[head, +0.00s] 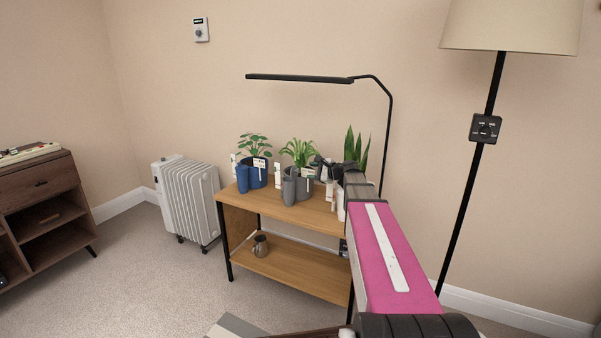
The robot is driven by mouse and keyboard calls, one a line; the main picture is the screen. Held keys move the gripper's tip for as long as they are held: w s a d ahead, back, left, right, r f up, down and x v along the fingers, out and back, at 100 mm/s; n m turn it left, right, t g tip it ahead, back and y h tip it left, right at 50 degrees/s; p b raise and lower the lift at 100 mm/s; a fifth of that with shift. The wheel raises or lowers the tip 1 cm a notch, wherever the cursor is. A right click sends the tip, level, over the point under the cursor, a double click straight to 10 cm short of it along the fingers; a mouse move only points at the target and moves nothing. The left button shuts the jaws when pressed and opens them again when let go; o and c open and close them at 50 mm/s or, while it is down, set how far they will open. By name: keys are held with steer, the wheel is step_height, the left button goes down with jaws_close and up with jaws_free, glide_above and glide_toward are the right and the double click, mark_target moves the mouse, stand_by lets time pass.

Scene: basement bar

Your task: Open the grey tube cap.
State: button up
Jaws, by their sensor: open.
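The grey tube (289,188) stands upright on the wooden table top, in front of the middle potted plant. At this size I cannot make out its cap or whether the cap is shut. A blue tube (242,178) stands to its left, in front of the left plant. My gripper (320,164) is open, above the table to the right of the grey tube and apart from it. It partly covers the space before the right plant. A white tube-like thing (340,206) stands partly hidden below my arm.
Potted plants (255,146) with white tags line the wooden table (235,196). A black lamp (300,77) arches above them. A white radiator (187,200) stands left, a floor lamp (470,190) right. Carpet at left front is clear.

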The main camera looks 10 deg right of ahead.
steer(key=x, duration=0.7)
steer(key=shift+c, duration=0.3)
steer(key=shift+f, duration=0.1)
jaws_close()
